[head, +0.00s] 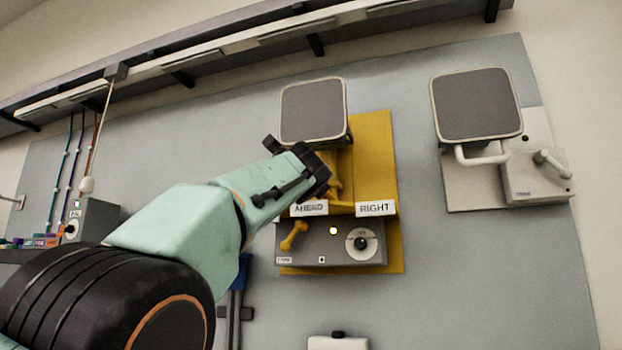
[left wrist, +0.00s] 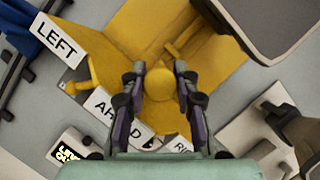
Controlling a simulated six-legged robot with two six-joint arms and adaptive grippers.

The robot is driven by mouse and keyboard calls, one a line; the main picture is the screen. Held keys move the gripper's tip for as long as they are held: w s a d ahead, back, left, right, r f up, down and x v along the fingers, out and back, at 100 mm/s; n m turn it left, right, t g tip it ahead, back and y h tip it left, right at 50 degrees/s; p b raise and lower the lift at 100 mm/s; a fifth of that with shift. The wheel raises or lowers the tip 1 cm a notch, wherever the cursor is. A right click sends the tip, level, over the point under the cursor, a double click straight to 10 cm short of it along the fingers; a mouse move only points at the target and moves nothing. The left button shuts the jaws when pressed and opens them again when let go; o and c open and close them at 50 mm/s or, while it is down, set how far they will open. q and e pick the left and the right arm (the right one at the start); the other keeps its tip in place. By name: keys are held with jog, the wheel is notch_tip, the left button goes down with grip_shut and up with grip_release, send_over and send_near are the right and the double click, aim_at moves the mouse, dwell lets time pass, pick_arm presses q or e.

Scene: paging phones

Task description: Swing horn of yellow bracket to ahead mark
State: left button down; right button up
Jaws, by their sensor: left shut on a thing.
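The horn (head: 313,111) is a dark grey square face with a pale rim on the yellow bracket (head: 383,150). It also shows at the upper right of the left wrist view (left wrist: 275,22). The ahead mark (head: 309,208) and the right mark (head: 376,208) are white labels below it. The left mark (left wrist: 57,50) shows in the left wrist view; my arm hides it in the head view. My left gripper (head: 315,172) is shut on a yellow part of the bracket (left wrist: 162,85) below the horn, between its fingers. My right gripper is in neither view.
A grey control box (head: 330,253) with a yellow lever (head: 294,236), lit lamp and dial is below the marks. A white bracket with a second horn (head: 477,104) is at right. A small box with cables (head: 92,220) is at left.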

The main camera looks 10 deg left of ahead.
pick_arm(q)
jog(key=c, duration=1.5)
grip_release()
jog(key=shift+a, duration=0.15)
jog(key=o, duration=0.5)
jog(key=shift+w+a+f, duration=0.1)
jog(key=shift+w, duration=0.05)
